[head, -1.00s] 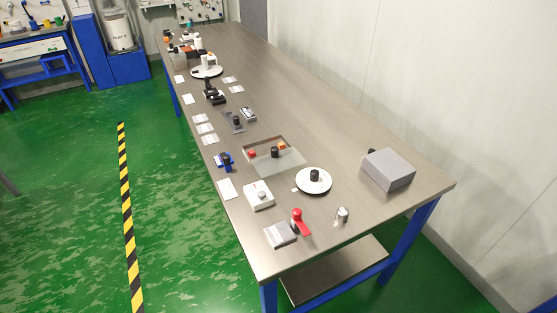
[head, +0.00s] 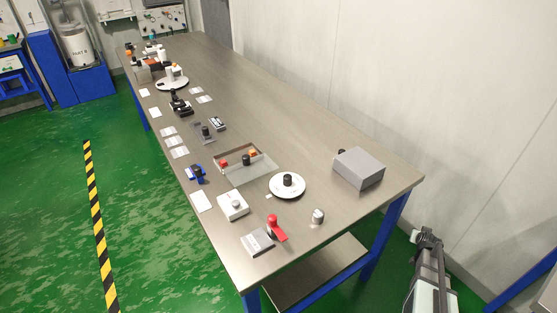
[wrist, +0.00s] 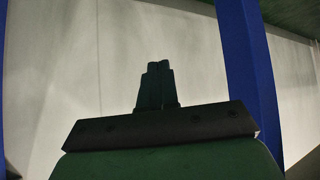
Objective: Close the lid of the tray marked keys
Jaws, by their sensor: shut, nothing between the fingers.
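On the table, an open shallow tray (head: 250,178) has a clear-looking panel over its near part, with a red knob, a black knob and an orange piece at it. A grey closed box (head: 358,168) stands near the table's right edge. No marking reading keys is legible, so I cannot tell which thing is the tray so marked. My gripper (wrist: 158,68) is shut and empty in the wrist view, with a blue table leg and pale wall beyond. In the head view my arm shows at the lower right, off the table.
The long table (head: 262,95) holds several small devices along its left side. A white disc (head: 287,186) with a black knob, a red lever (head: 273,224) and a metal knob (head: 318,216) lie near the front. The table's back right is clear. A blue leg (wrist: 247,70) rises beside my gripper.

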